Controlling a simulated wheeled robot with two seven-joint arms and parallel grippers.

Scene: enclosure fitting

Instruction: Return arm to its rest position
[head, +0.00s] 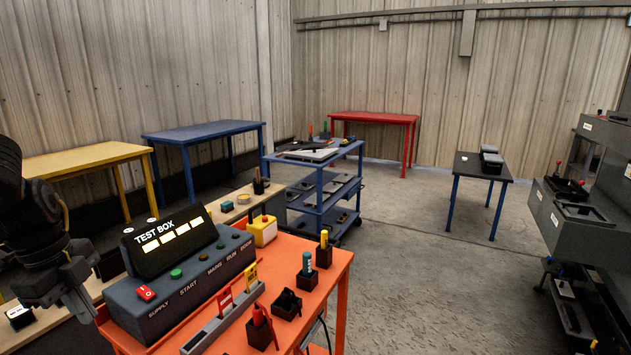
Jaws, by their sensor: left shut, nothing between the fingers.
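My left arm comes in at the left edge of the head view, dark and bent downward. Its gripper (78,305) points down beside the left end of the grey test box (185,285). The fingers are shut with nothing visible held in them. The gripper looks close to the box's left side; whether it touches cannot be told. My right arm and gripper are out of view.
The test box stands on an orange table (325,290) with small holders and a yellow box (262,231). A wooden bench (40,338) lies behind. A blue cart (318,190) stands farther back.

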